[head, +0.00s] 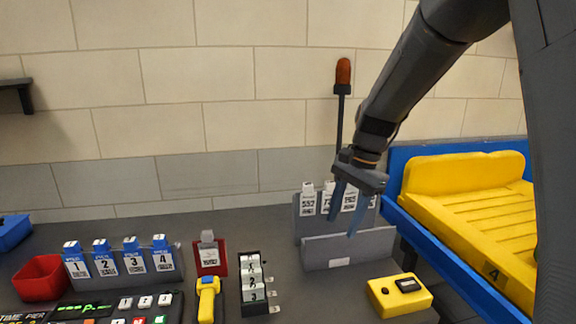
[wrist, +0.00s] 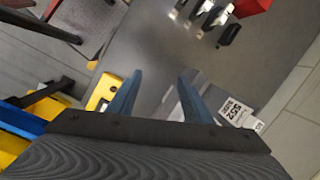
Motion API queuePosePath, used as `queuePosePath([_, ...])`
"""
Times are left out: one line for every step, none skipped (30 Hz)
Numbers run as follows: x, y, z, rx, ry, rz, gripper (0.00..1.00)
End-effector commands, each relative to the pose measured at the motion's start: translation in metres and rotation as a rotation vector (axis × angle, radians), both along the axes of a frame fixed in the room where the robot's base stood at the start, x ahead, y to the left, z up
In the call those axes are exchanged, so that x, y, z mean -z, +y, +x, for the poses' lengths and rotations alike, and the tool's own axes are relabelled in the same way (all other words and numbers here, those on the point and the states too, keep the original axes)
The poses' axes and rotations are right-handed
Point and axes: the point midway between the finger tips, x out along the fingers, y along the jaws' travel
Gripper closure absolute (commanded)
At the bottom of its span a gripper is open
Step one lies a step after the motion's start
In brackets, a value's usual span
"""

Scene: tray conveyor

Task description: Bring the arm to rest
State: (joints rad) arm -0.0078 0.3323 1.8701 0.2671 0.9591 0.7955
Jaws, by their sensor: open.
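My gripper (head: 346,208) hangs from my arm on the right side of the head view, fingers pointing down. Its two blue fingers are apart with nothing between them. It is in front of the grey card rack (head: 348,250) and above the table. In the wrist view my gripper (wrist: 155,92) also shows open and empty over the grey tabletop.
A yellow box (head: 399,296) lies below my gripper. The blue conveyor (head: 440,250) with a yellow tray (head: 470,200) stands to the right. An orange beacon (head: 343,72) rises behind. Blue cards, a red bin (head: 40,278) and a yellow scanner (head: 208,298) are left.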

Motion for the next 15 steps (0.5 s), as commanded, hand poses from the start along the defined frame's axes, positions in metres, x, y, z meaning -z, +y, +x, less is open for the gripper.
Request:
queuePosePath([0.008, -0.006, -0.017, -0.062, -0.019, -0.023, 0.54])
queuePosePath([0.013, -0.010, -0.027, -0.107, -0.034, -0.038, 0.54])
queuePosePath([0.021, -0.016, -0.043, -0.176, -0.054, -0.062, 0.54])
queuePosePath([0.027, -0.020, -0.055, -0.232, -0.070, -0.078, 0.54])
queuePosePath([0.034, -0.025, -0.069, -0.295, -0.086, -0.098, 0.54])
queuePosePath([0.042, -0.031, -0.086, -0.376, -0.107, -0.123, 0.54])
queuePosePath([0.048, -0.035, -0.100, -0.438, -0.123, -0.140, 0.54])
queuePosePath([0.053, -0.039, -0.112, -0.498, -0.136, -0.157, 0.54])
queuePosePath([0.060, -0.043, -0.128, -0.574, -0.151, -0.176, 0.54])
queuePosePath([0.065, -0.046, -0.139, -0.628, -0.162, -0.189, 0.54])
queuePosePath([0.070, -0.048, -0.150, -0.677, -0.171, -0.201, 0.54])
queuePosePath([0.075, -0.051, -0.163, -0.738, -0.182, -0.214, 0.54])
queuePosePath([0.078, -0.053, -0.171, -0.777, -0.190, -0.223, 0.54])
queuePosePath([0.081, -0.054, -0.178, -0.813, -0.195, -0.230, 0.54])
queuePosePath([0.084, -0.055, -0.186, -0.852, -0.201, -0.238, 0.54])
